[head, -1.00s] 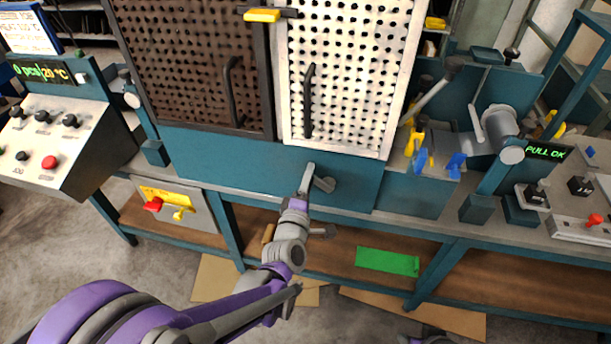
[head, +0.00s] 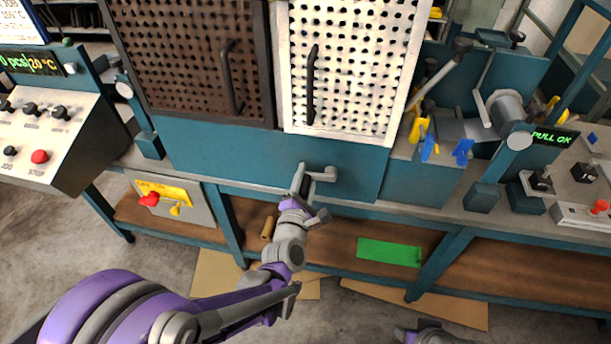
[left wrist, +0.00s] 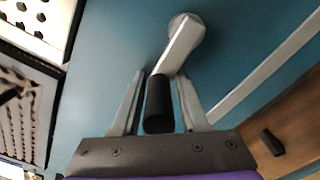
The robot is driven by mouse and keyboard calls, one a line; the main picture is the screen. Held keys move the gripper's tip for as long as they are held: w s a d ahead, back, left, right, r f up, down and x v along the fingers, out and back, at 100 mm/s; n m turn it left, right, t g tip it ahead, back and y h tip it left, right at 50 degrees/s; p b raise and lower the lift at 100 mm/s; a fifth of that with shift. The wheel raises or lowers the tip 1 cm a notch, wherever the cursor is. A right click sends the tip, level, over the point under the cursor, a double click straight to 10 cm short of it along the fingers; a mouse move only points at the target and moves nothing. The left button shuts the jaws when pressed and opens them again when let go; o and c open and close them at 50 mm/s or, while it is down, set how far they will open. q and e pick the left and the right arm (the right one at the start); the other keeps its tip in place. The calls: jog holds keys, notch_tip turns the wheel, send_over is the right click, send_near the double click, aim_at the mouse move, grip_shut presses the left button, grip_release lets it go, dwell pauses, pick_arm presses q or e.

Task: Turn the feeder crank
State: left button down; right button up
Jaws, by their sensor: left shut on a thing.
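The feeder crank (head: 323,174) is a grey lever on the blue panel below the two perforated doors. In the left wrist view, its grey arm (left wrist: 181,45) runs from a round hub at the top down to a black grip (left wrist: 159,104). My left gripper (head: 299,184) is at the crank's left end in the head view. Its two fingers (left wrist: 158,100) stand on either side of the black grip and are shut on it. The grip is partly hidden in the head view. My right gripper is not shown clearly.
A control box with a red button (head: 40,156) stands at the left. A grey box with a red switch (head: 149,199) hangs below the bench. A second lever device (head: 505,108) is at the right. A green sheet (head: 390,253) lies on the lower shelf.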

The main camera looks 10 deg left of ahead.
pick_arm(q)
jog(key=shift+d, duration=0.1)
jog(key=shift+w+r, duration=0.1)
dwell(0.3)
jog(key=c, duration=0.8)
grip_release()
jog(key=shift+c, duration=0.2)
jog(key=shift+o, duration=0.9)
jog(key=shift+d, duration=0.1)
jog(key=shift+s, duration=0.35)
jog(key=s, duration=1)
jog(key=shift+a, duration=0.25)
jog(key=shift+s, duration=0.1)
